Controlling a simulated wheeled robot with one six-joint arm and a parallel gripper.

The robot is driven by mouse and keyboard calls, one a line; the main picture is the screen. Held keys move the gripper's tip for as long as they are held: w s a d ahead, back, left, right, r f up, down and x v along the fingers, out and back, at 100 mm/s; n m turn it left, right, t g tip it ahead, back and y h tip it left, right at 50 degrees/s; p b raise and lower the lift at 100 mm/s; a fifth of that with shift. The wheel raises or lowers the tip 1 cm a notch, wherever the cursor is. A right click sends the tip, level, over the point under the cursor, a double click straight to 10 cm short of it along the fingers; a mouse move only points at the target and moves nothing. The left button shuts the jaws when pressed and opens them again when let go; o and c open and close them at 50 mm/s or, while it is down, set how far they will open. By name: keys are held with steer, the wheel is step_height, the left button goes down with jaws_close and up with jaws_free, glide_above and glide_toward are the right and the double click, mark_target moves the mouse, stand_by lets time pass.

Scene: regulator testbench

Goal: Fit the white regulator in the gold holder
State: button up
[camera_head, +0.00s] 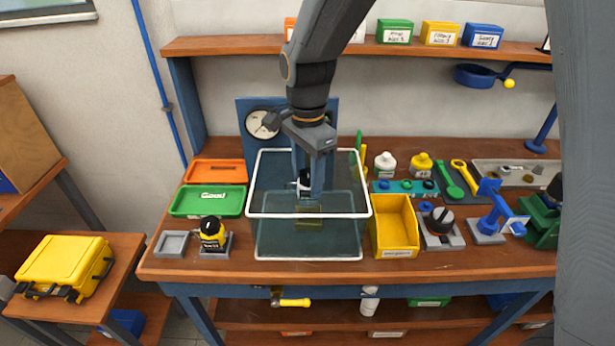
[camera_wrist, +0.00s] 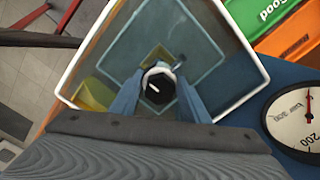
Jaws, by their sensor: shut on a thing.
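My gripper (camera_head: 308,195) points down inside the open top of a clear tank with a white rim (camera_head: 310,215). It is shut on the white regulator (camera_head: 303,183), which has a black top. In the wrist view the regulator (camera_wrist: 158,84) shows its black knob with a white mark, between the two blue fingers of my gripper (camera_wrist: 157,92). The gold holder (camera_head: 308,215) is low inside the tank, below the regulator. In the wrist view part of the holder (camera_wrist: 158,54) shows beyond the regulator. The regulator hides the rest, and I cannot tell whether they touch.
The tank walls surround my gripper closely. A blue panel with a round gauge (camera_wrist: 293,118) stands behind the tank. A green tray (camera_head: 207,201) and a black-and-yellow regulator (camera_head: 212,233) are at left. A yellow bin (camera_head: 395,226) stands close at right.

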mark_target(308, 198)
steer(key=shift+f, duration=3.1)
stand_by(3.5)
steer(key=o, duration=2)
steer(key=shift+o, duration=0.2)
